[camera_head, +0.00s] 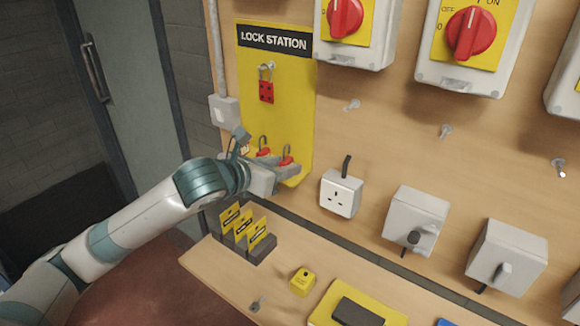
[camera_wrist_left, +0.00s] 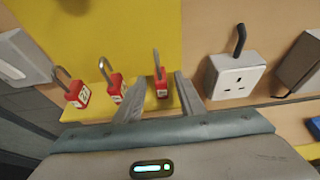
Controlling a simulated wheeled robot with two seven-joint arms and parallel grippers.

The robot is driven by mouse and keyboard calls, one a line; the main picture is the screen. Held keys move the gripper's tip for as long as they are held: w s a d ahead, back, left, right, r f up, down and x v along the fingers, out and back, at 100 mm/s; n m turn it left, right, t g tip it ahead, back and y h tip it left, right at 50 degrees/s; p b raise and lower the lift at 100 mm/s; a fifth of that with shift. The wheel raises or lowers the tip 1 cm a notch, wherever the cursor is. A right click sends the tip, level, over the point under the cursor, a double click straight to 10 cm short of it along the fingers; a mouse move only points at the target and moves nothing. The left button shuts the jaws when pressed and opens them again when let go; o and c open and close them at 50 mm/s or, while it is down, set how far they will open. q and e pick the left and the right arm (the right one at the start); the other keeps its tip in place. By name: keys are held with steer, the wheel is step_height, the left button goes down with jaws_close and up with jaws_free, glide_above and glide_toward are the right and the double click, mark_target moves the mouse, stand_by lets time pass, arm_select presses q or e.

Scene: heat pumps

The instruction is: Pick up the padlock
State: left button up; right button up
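Red padlocks with grey shackles stand in a row on the ledge of the yellow lock station board (camera_head: 295,100). In the left wrist view there are three: a left one (camera_wrist_left: 78,94), a middle one (camera_wrist_left: 117,90) and a right one (camera_wrist_left: 162,84). In the head view two show clearly, one padlock (camera_head: 264,152) and another (camera_head: 287,161). My left gripper (camera_wrist_left: 160,78) is open, its two fingers apart on either side of the right padlock in the wrist view. Whether either finger touches it cannot be told. My right gripper is out of view.
A white socket box (camera_head: 341,194) is to the right. Below, a wooden shelf (camera_head: 225,267) holds a rack of yellow tags (camera_head: 243,228) and a small yellow block (camera_head: 302,281). A peg (camera_head: 352,105) sticks out of the wall.

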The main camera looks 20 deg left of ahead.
arm_select(q)
steer(key=shift+w, duration=0.1)
steer(key=shift+s+r, duration=0.15)
steer(key=shift+s, duration=0.25)
steer(key=shift+w, duration=0.1)
steer(key=c, duration=0.9)
jaws_close()
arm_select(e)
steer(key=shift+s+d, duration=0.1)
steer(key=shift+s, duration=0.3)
